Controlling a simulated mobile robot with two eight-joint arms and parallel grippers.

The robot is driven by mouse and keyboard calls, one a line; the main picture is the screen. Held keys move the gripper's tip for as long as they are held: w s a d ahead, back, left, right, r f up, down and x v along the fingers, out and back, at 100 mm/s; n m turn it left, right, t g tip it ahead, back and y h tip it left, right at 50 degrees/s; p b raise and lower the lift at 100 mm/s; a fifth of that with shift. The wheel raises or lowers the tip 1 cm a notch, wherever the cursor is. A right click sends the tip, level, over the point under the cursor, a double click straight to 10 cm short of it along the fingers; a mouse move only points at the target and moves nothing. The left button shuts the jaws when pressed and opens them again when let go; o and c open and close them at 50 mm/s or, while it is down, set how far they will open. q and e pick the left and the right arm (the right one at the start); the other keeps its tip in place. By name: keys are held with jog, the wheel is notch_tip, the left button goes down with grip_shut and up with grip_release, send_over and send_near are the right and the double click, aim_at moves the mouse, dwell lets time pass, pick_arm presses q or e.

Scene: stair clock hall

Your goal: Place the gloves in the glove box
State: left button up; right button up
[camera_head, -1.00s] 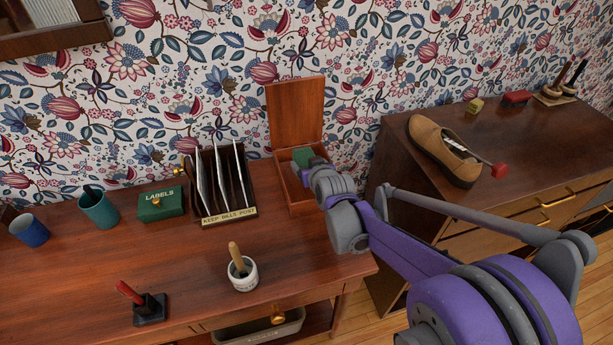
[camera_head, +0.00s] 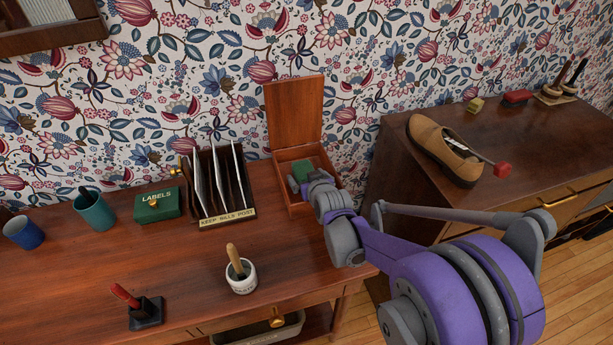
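A wooden box with its lid (camera_head: 294,110) raised stands at the back right of the desk, against the wall; I take it as the glove box (camera_head: 298,211). A green thing (camera_head: 303,169), likely the gloves, is inside its walls near the back; its lower part is hidden. My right gripper (camera_head: 296,183) reaches into the box from the right, at the green thing. A grey finger part shows to the left of it, but my wrist hides the rest, so I cannot tell whether the fingers grip it. My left gripper is out of view.
Left of the box stand a letter rack (camera_head: 228,218), a green labels box (camera_head: 158,208) and cups (camera_head: 94,212). A white pot (camera_head: 241,281) and a stamp (camera_head: 147,311) stand in front. A cabinet with a brown shoe (camera_head: 440,148) is on the right.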

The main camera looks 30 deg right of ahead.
jog(key=shift+r, duration=0.2)
jog(key=p+v, duration=0.2)
jog(key=v, duration=1)
jog(key=shift+d, duration=0.1)
dwell(0.8)
